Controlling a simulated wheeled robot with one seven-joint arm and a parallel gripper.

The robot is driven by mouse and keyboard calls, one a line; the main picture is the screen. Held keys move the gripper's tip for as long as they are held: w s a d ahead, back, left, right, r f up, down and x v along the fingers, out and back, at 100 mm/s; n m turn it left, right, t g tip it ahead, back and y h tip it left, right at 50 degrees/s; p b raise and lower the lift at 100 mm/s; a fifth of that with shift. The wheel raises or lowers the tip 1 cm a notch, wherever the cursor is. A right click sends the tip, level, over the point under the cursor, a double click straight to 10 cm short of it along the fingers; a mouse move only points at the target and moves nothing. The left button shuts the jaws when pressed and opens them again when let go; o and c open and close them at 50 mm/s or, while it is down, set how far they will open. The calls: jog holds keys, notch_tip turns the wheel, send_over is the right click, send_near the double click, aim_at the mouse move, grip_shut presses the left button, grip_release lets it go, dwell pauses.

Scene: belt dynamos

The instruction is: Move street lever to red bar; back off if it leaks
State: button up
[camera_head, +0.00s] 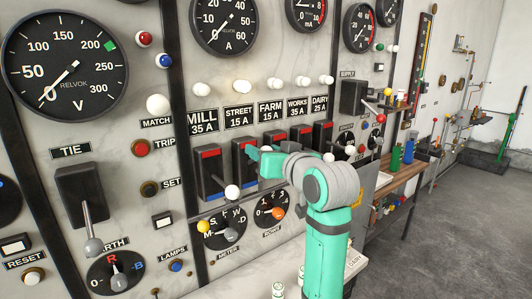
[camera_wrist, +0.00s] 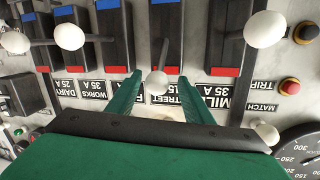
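The STREET lever unit (camera_wrist: 165,35) is a black block second from the MILL end, with a red bar (camera_wrist: 165,72) at one end. The wrist view shows the panel upside down. The lever's white knob (camera_wrist: 157,83) stands close to the red bar in that view. My gripper (camera_wrist: 160,98) has its two green fingers apart, one on each side of the knob, with visible gaps. In the head view my gripper (camera_head: 258,160) is at the STREET unit and hides part of it. Whether the lever touches its end stop cannot be told. No leak shows.
The MILL lever knob (camera_head: 232,191) sits lower, beside my gripper. FARM's knob (camera_wrist: 69,36) and WORKS' knob (camera_wrist: 15,42) stick out on the other side. Dials, including a voltmeter (camera_head: 65,65), and push buttons cover the panel.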

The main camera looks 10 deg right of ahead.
jog(key=shift+d+f, duration=0.1)
jog(key=shift+s, duration=0.1)
jog(key=v, duration=1)
jog(key=shift+s, duration=0.3)
jog(key=shift+w, duration=0.1)
